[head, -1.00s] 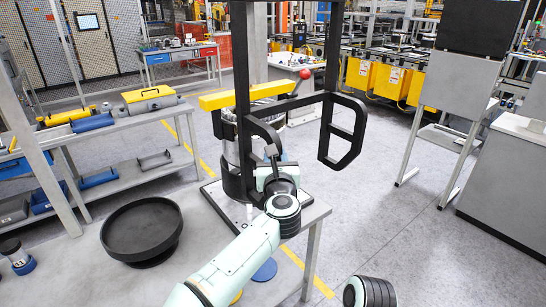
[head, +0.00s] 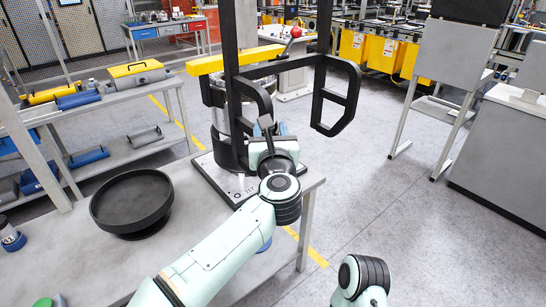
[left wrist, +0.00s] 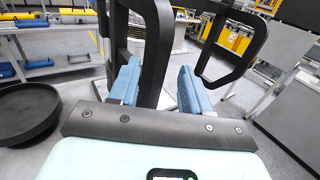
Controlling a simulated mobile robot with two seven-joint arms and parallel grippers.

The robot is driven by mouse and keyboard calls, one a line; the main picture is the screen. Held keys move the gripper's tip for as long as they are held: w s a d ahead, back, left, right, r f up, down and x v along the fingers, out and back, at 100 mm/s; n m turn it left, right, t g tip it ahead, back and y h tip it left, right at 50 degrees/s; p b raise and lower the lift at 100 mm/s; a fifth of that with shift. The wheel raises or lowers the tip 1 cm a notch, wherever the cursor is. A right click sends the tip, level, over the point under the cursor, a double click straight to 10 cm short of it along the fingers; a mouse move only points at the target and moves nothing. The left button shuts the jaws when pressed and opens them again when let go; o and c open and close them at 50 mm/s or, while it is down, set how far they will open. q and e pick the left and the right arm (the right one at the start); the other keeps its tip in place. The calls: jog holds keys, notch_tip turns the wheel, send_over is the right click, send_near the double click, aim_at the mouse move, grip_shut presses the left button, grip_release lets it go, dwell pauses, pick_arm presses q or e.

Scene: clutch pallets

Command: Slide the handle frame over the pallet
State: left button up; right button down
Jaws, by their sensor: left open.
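The black handle frame (head: 352,97) has tall uprights, looped side handles and a yellow crossbar (head: 235,60). It stands upright at the table's far right corner. A silver cylindrical stack, seemingly the pallet (head: 219,122), shows behind its near upright, above a flat base plate (head: 213,177). The frame hides part of it, so I cannot tell how far the frame sits over it. My left gripper (head: 266,130) is at the frame's near handle. In the left wrist view its blue fingers (left wrist: 160,88) are apart, with a black bar of the frame (left wrist: 157,40) between them. My right gripper is not visible.
A round black tray (head: 131,227) sits on the grey table (head: 75,240), left of my left arm. A shelf (head: 125,103) with yellow and blue parts stands at the left. A grey stand (head: 450,60) and cabinet (head: 510,150) stand right. The floor between is clear.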

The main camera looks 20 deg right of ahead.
pick_arm(q)
jog(key=b+v, duration=0.2)
jog(key=v, duration=0.5)
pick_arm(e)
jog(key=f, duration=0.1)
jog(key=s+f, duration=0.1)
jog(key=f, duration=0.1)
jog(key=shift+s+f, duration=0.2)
